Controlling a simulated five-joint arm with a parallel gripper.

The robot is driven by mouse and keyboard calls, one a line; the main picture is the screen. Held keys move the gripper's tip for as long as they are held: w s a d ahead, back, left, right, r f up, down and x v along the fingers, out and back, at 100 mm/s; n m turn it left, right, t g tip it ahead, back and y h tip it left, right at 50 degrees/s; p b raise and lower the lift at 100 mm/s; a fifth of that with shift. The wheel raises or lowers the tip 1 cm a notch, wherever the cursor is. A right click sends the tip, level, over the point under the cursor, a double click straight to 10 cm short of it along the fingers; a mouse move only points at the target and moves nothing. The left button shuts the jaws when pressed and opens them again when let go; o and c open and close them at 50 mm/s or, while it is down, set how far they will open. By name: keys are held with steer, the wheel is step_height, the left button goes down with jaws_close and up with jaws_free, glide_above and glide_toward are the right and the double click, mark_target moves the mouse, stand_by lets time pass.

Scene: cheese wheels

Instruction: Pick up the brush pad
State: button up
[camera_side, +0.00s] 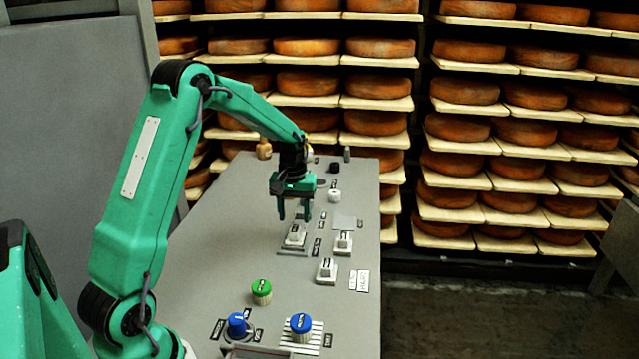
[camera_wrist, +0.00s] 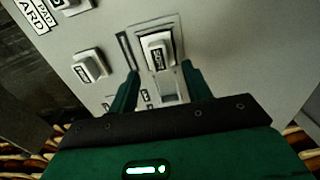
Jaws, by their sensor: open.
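A small white pad with a raised block and a dark label (camera_side: 294,237) sits on the grey table below my gripper (camera_side: 293,213). Its lettering is too small to read for sure, so I cannot confirm that it is the brush pad. In the wrist view this pad (camera_wrist: 157,53) lies in a pale frame, ahead of and between my fingertips (camera_wrist: 160,72). My gripper is open and empty, pointing down, apart from the pad. Two similar white pads stand to its right: one level with it (camera_side: 343,243), one nearer the camera (camera_side: 326,269).
A green-topped knob (camera_side: 261,292) and two blue-topped ones, left (camera_side: 237,325) and right (camera_side: 300,324), stand at the near end. A white knob (camera_side: 334,195), a black one (camera_side: 334,168) and a wooden piece (camera_side: 264,148) stand farther back. The table's left side is clear. Cheese shelves stand behind.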

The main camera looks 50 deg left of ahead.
mark_target(295, 227)
steer(key=shift+f, duration=0.15)
steer(key=shift+w+f, duration=0.1)
steer(key=shift+f, duration=2.35)
steer(key=shift+c, duration=0.4)
steer(key=c, duration=0.6)
